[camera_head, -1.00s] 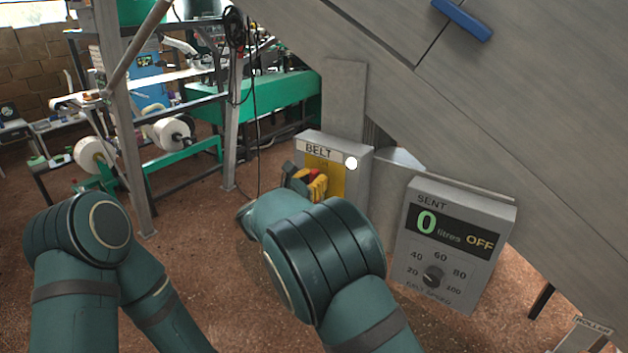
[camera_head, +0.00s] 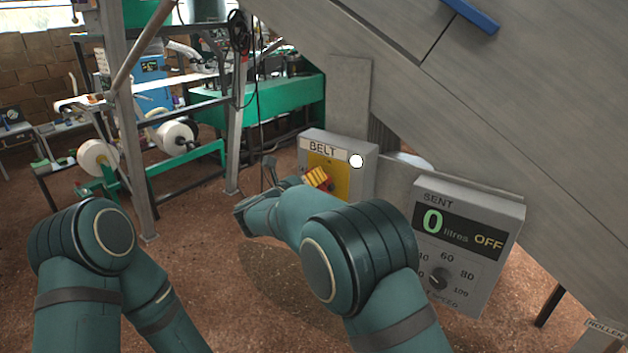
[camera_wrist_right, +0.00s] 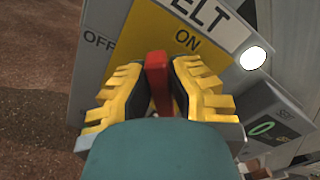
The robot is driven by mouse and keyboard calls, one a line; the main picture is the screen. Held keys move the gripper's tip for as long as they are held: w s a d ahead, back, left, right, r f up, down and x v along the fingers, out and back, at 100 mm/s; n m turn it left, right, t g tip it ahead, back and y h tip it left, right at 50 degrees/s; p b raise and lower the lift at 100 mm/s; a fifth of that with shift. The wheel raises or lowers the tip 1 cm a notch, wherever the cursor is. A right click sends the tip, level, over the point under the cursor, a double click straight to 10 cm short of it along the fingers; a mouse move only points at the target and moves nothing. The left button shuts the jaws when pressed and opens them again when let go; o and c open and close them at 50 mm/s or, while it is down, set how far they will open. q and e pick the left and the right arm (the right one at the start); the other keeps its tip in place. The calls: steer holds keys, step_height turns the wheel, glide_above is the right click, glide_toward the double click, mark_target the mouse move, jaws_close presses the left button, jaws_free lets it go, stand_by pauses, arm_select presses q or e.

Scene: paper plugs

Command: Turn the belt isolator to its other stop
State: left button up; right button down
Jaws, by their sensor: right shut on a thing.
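The belt isolator is a grey box (camera_head: 366,180) labelled BELT, with a yellow plate (camera_head: 343,177) and a red handle (camera_wrist_right: 156,76). My right gripper (camera_head: 319,180) is at the plate, its yellow fingers shut on the red handle. In the right wrist view, my right gripper (camera_wrist_right: 157,90) has a finger on each side of the handle. The handle points up in that picture, between the OFF mark (camera_wrist_right: 98,39) at left and the ON mark (camera_wrist_right: 187,40) at right. The handle's lower part is hidden. My left gripper is out of view; only its arm shows.
A white round lamp (camera_head: 357,161) sits on the box's upper right. A grey control box (camera_head: 497,262) reading 0 litres and OFF, with a dial (camera_head: 438,279), stands close to the right of my right arm. A sloping grey panel (camera_head: 530,130) rises behind. Open floor lies left.

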steer(key=n, duration=0.3)
steer(key=n+p, duration=0.1)
steer(key=shift+w+f+n, duration=0.15)
steer(key=shift+w+n, duration=0.1)
steer(key=shift+n, duration=0.05)
steer(key=n+p, duration=0.1)
steer(key=n, duration=0.1)
steer(key=f+n, duration=0.1)
steer(key=n, duration=0.2)
steer(key=shift+w+a+p, duration=0.1)
steer(key=shift+p, duration=0.25)
steer(key=shift+n, duration=0.3)
steer(key=c, duration=1.1)
jaws_free()
steer(key=shift+c, duration=0.2)
steer(key=shift+o, duration=1.2)
steer(key=shift+f, duration=0.1)
